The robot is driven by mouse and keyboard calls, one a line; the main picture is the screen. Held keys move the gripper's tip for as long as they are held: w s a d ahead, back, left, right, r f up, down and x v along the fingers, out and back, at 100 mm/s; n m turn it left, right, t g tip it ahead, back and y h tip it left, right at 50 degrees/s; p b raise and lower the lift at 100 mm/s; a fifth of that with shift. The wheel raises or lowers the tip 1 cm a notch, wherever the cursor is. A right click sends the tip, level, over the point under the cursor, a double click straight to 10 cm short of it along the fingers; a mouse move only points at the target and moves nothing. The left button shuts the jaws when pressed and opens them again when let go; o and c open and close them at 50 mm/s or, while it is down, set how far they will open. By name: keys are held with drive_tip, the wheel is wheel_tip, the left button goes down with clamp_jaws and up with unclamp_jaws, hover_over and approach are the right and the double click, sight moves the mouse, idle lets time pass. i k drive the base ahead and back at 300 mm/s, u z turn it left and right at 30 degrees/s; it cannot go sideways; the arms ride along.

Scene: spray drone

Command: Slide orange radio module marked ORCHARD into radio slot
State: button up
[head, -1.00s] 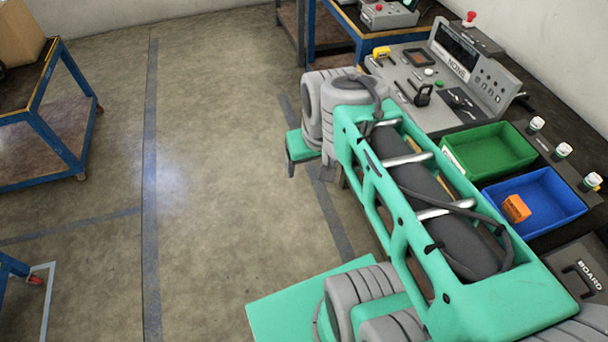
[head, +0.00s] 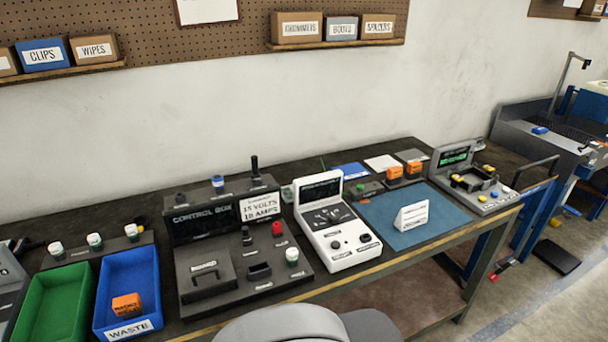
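Several orange blocks show in the head view. One orange block (head: 126,303) with dark, unreadable lettering lies in the blue bin labelled WASTE (head: 152,292). Two more orange blocks, a left one (head: 394,173) and a right one (head: 414,168), stand close together at the back of the bench, behind the blue mat. I cannot read ORCHARD on any of them. A radio slot cannot be made out for certain; a grey console (head: 470,180) with a green-lit screen and a dark recess stands at the bench's right end. My gripper is out of view; part of my arm shows at the bottom.
A black control box (head: 215,250) reads 15 VOLTS 18 AMPS. A white console (head: 335,215) stands right of it. The blue mat (head: 375,215) holds a white folded card (head: 412,214). A green bin (head: 52,300) stands left. The mat is otherwise mostly clear.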

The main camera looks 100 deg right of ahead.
sight(394, 172)
drive_tip(key=z, duration=4.3)
